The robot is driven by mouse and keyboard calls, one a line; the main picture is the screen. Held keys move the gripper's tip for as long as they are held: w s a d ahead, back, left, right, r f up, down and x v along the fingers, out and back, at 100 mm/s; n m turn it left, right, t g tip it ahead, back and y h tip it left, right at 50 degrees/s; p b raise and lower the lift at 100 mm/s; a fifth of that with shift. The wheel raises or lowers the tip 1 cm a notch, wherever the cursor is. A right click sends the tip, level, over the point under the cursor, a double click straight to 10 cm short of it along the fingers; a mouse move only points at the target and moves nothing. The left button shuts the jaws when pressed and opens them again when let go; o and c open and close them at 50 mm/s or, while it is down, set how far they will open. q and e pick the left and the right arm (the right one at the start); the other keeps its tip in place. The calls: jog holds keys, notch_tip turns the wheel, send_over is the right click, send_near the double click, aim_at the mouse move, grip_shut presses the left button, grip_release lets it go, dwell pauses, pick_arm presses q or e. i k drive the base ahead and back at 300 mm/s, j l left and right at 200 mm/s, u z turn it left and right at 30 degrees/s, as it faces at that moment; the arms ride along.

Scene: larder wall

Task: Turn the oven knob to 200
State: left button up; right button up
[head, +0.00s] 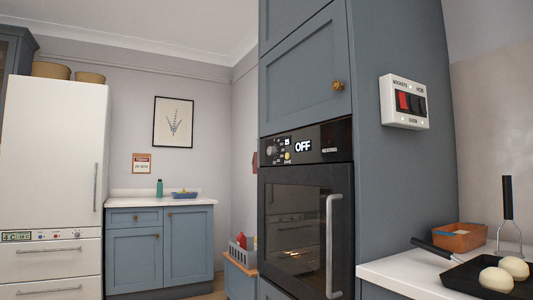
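The oven (295,225) is built into a tall blue-grey cabinet in the middle of the head view. Its dark control panel (327,143) shows the word OFF in large white letters. The oven knob (272,151) is at the panel's left end, with small markings around it that are too small to read. The oven door is shut, with a long vertical handle (333,245) on its right side. Neither of my grippers shows in the head view.
A white switch box (404,102) with a red switch is on the cabinet's side. At right, a white counter (395,274) holds a dark pan (470,279) and an orange-brown box (459,237). A white fridge (52,155) and a low blue cabinet (137,250) stand at left.

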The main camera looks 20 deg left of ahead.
aim_at(271, 151)
jog(key=i+j+z, duration=0.1)
jog(key=i+j, duration=0.3)
jog(key=j, duration=0.2)
jog(key=i+j+z, duration=0.15)
jog(key=j, duration=0.2)
jog(key=i+l, duration=0.05)
